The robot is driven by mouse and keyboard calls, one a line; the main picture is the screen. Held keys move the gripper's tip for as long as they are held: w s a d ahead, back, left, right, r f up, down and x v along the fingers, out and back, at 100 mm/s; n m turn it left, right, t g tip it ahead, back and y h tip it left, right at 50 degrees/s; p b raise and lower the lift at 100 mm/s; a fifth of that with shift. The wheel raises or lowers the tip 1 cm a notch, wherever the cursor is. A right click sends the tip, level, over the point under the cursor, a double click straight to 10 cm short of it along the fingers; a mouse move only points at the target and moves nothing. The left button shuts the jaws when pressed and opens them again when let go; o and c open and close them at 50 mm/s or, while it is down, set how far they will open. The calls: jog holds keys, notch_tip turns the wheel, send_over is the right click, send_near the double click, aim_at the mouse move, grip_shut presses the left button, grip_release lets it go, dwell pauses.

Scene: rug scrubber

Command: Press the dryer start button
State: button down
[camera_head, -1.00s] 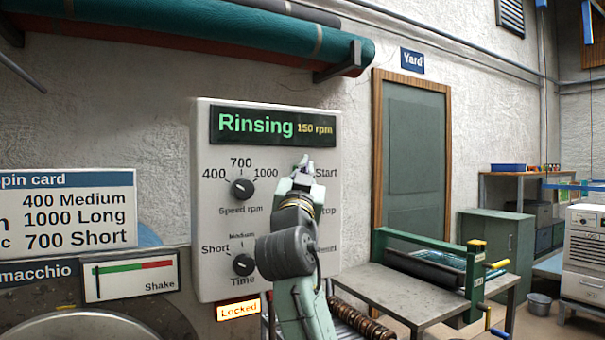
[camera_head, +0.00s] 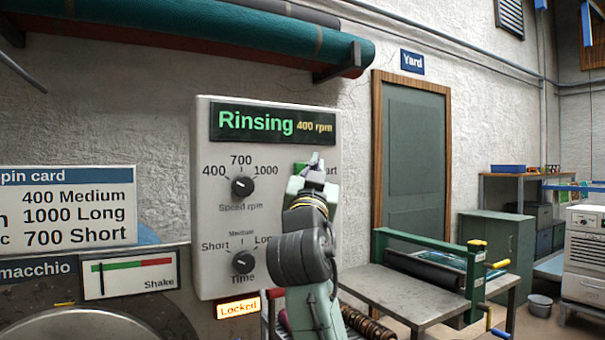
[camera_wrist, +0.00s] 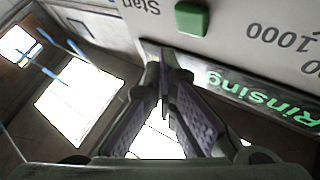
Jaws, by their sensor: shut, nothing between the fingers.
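The white control panel (camera_head: 215,240) hangs on the wall, with its display (camera_head: 230,123) reading "Rinsing 400 rpm". The green start button (camera_head: 299,167) is partly hidden behind my gripper (camera_head: 316,160) in the head view, beside the partly covered "Start" label. In the wrist view the green button (camera_wrist: 191,18) shows whole near the top, apart from my gripper's fingertips (camera_wrist: 163,65). My gripper is shut and empty, in front of the panel's upper right. The lower buttons are hidden behind my arm.
The speed knob (camera_head: 242,187) and time knob (camera_head: 243,262) sit left of my arm. A lit "Locked" sign (camera_head: 238,308) is below the panel. A work table (camera_head: 400,300) with a roller stands to the right. A teal rolled rug (camera_head: 200,30) hangs above.

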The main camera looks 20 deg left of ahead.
jog(key=shift+s+d, duration=0.9)
jog(key=shift+d, duration=0.15)
